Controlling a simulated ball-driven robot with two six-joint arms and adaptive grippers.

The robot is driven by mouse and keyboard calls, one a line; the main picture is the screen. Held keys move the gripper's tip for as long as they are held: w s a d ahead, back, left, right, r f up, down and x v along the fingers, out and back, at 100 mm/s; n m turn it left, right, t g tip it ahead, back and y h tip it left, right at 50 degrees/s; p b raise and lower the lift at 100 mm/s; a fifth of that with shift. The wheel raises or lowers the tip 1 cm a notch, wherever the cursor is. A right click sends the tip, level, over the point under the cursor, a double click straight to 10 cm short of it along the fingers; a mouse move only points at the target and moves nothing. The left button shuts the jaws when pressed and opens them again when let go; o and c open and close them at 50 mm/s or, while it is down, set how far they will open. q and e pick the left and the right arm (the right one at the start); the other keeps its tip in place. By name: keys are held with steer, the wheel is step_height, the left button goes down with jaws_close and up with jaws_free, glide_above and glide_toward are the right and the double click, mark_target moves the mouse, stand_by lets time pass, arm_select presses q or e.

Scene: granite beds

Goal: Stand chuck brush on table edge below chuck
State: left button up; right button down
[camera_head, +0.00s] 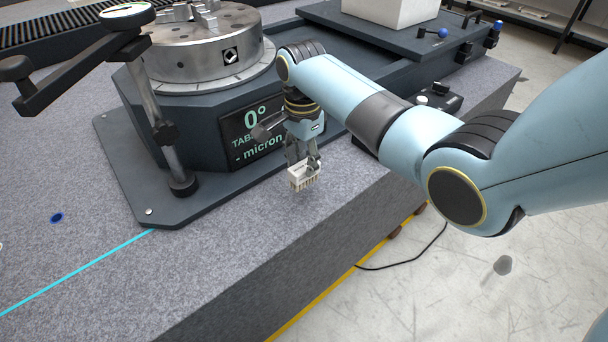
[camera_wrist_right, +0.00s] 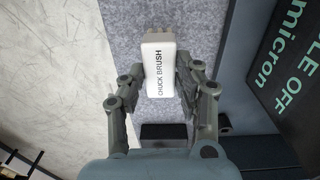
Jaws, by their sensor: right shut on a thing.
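The chuck brush (camera_head: 303,178) is a small pale block with bristles at its lower end in the head view. My right gripper (camera_head: 302,162) is shut on it from above, over the granite table (camera_head: 250,240) near its front edge. I cannot tell whether the bristles touch the granite. In the right wrist view the brush (camera_wrist_right: 159,75) shows its white face lettered "CHUCK BRUSH" between the two fingers of the gripper (camera_wrist_right: 160,68). The round steel chuck (camera_head: 200,62) sits on the dark rotary table, behind and left of the brush. My left gripper is not in view.
The rotary table's base with its lit display (camera_head: 255,130) stands close behind the brush. An indicator stand (camera_head: 165,130) rises at the left. A blue spot (camera_head: 56,218) marks the granite. Free granite lies front left; beyond the edge is floor with a black cable (camera_head: 410,262).

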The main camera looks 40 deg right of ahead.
mark_target(304, 165)
step_height(304, 165, down, 4)
steer(key=shift+r+b, duration=0.15)
steer(key=shift+b, duration=0.25)
steer(key=c, duration=0.9)
jaws_free()
steer(key=shift+c, duration=0.2)
step_height(304, 165, up, 12)
steer(key=shift+p, duration=1.1)
